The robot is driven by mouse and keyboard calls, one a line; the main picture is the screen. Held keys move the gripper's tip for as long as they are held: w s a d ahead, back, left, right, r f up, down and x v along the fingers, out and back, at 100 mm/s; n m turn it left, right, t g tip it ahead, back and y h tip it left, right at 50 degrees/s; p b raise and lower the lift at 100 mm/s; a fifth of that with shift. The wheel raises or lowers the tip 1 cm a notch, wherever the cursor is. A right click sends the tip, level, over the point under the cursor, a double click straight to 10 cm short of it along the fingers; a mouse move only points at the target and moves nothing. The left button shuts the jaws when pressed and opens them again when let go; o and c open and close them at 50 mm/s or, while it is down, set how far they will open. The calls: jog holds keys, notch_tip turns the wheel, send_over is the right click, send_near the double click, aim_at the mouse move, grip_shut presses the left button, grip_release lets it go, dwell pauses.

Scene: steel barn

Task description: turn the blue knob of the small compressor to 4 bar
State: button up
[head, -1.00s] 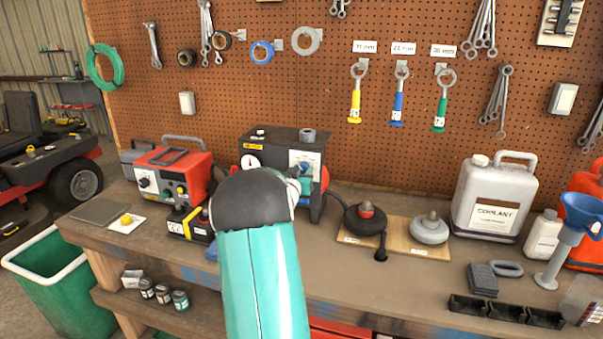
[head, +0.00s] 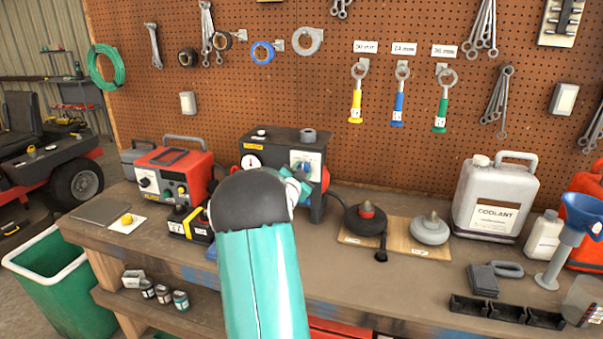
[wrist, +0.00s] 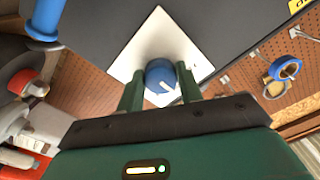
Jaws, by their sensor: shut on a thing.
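The small compressor (head: 283,143) stands on the bench against the pegboard, dark-bodied with a red tank behind. Its round white gauge (head: 251,162) is on the front, too small to read. The blue knob (wrist: 160,76) sits on a pale plate (wrist: 142,50), with a white pointer mark slanting in the wrist view. My gripper (wrist: 160,88) has its two green fingers on either side of the knob, shut on it. In the head view the knob (head: 303,167) shows only partly above my wrist, and the fingertips are hard to make out.
A red machine (head: 172,175) stands left of the compressor. A wooden board (head: 392,240) with two dark and grey fittings lies to the right, then a coolant jug (head: 494,198) and a blue funnel (head: 580,212). The bench front between them is fairly clear.

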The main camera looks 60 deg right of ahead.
dwell(0.3)
jog(key=o, duration=1)
jog(key=shift+a, duration=0.1)
jog(key=a, duration=0.4)
jog(key=s+a, duration=0.1)
jog(key=a, duration=0.4)
jog(key=s+a, duration=0.1)
jog(key=a, duration=0.3)
jog(key=shift+s+a, duration=0.1)
jog(key=shift+a, duration=0.15)
